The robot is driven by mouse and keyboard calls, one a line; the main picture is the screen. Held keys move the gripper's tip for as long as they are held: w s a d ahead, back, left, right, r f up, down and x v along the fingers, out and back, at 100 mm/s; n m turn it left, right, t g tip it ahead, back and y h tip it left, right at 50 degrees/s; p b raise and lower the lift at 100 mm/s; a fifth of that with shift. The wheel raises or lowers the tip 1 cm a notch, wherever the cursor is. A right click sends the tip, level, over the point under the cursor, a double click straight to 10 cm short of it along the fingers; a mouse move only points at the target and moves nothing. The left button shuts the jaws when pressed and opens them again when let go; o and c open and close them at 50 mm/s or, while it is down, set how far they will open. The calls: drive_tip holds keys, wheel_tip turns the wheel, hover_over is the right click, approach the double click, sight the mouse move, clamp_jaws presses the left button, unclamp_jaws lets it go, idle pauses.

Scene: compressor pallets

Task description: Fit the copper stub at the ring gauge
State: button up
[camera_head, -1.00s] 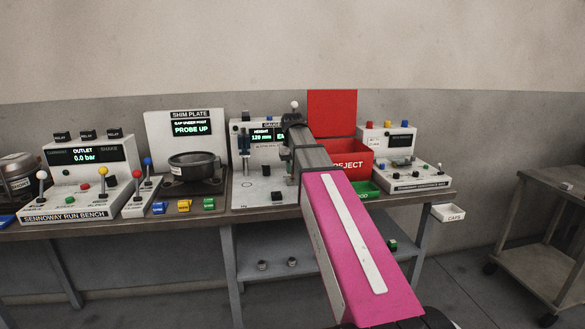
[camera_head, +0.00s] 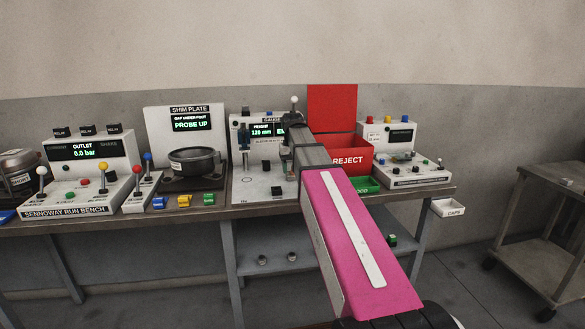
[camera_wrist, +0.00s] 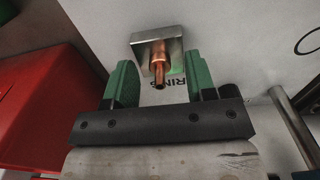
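In the wrist view, the copper stub (camera_wrist: 160,70) stands out from a square steel block (camera_wrist: 157,49), its narrow end toward the camera. My gripper (camera_wrist: 160,72) has green fingers to the left and right of the stub, with a visible gap on each side. The fingers look open and closed on nothing. The letters "RING" show on the pale panel behind the stub, partly covered. In the head view, my pink arm reaches to the gauge station (camera_head: 262,185), and its far end hides the stub and fingers.
A red REJECT bin (camera_head: 348,160) stands right of my arm, with a green bin (camera_head: 363,184) in front. The shim plate station (camera_head: 184,120) and run bench (camera_head: 85,165) are to the left. A CAPS tray (camera_head: 447,208) hangs at the bench's right end.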

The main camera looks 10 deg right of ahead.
drive_tip(key=shift+r, duration=0.1)
wheel_tip(320, 180, up, 10)
drive_tip(key=shift+f, duration=0.1)
drive_tip(key=shift+r, duration=0.45)
drive_tip(key=shift+s, duration=0.1)
idle(0.4)
